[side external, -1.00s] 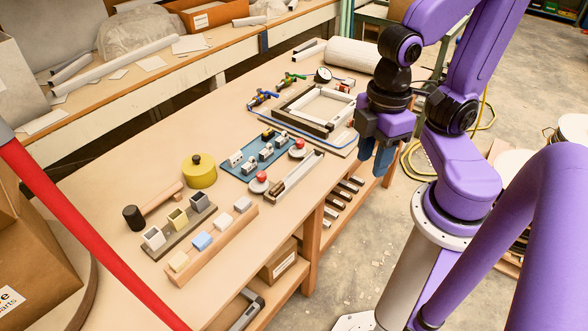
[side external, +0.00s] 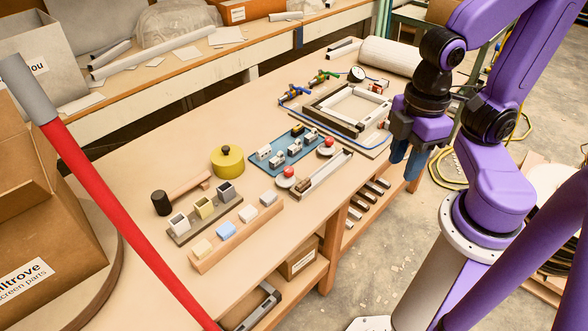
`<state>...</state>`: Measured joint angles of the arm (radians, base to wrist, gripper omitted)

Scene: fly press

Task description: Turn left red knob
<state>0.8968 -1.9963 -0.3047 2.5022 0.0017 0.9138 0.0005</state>
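Two red knobs stand on round pale bases near the front edge of the workbench. The left red knob (side external: 289,172) is nearer the camera, and the right red knob (side external: 329,142) is farther back. They stand between a blue board and a narrow tray. My gripper (side external: 407,162) points down, to the right of both knobs and apart from them, by the bench's front edge. Its two blue fingers look spread, with nothing seen between them.
A blue board (side external: 272,169) with white switches lies behind the knobs, and a narrow tray (side external: 326,178) in front. A yellow pot (side external: 228,162), a mallet (side external: 182,193) and block rows are at left. A framed fixture (side external: 350,109) stands behind right.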

